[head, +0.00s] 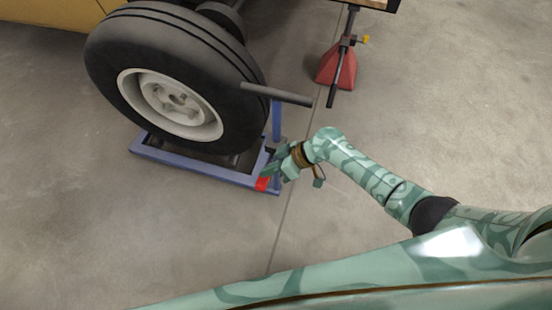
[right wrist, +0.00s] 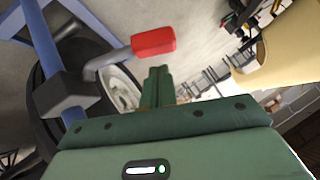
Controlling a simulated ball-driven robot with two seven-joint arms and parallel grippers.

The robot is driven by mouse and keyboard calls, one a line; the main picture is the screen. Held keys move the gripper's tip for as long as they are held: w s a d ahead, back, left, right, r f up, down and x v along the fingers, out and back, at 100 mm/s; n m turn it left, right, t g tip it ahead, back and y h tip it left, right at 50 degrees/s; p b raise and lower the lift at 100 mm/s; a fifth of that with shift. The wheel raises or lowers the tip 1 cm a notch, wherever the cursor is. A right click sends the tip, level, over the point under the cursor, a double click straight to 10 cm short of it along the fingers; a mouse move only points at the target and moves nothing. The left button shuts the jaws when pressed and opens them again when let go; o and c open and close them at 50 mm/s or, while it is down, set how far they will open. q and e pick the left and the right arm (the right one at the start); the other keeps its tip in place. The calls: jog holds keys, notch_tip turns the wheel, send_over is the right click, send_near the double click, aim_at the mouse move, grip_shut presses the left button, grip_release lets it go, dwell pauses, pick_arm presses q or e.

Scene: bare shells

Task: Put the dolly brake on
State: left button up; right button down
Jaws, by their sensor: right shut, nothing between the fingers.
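A blue wheel dolly (head: 195,167) lies on the floor around the bottom of a large black tyre with a white rim (head: 170,104). A red brake pedal (head: 262,184) shows at the dolly's right front corner. In the right wrist view the red pad (right wrist: 153,42) sits on the end of a grey bent arm that joins a dark block on a blue bar. My right gripper (head: 268,172) is at that corner, close to the red pedal. Its fingers (right wrist: 160,84) are together and empty, just below the red pad in the wrist view; contact cannot be told. My left gripper is not in view.
A blue upright with a dark handle (head: 278,95) rises from the dolly's right side, behind my right gripper. A red jack stand (head: 336,66) with a dark bar stands farther back. A yellow vehicle body (head: 45,14) is above left. The front floor is clear.

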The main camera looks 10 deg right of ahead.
aim_at(267, 181)
jog(key=shift+s+a+f, duration=0.2)
jog(key=shift+s+f, duration=0.05)
jog(key=shift+f, duration=0.4)
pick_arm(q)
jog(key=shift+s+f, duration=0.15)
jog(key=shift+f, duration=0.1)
pick_arm(e)
jog(key=shift+s+a+f+t, duration=0.1)
jog(key=shift+s+f+t, duration=0.2)
jog(key=shift+f, duration=0.2)
jog(key=shift+s+a+f+n+h+b, duration=0.1)
jog(key=shift+f+n+h+b, duration=0.1)
jog(key=shift+f+b, duration=0.3)
jog(key=shift+s+f+n+h+b, duration=0.1)
jog(key=shift+f+h+b, duration=0.1)
jog(key=shift+f+b, duration=0.2)
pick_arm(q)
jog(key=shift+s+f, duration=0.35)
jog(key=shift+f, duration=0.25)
pick_arm(e)
jog(key=shift+r, duration=0.15)
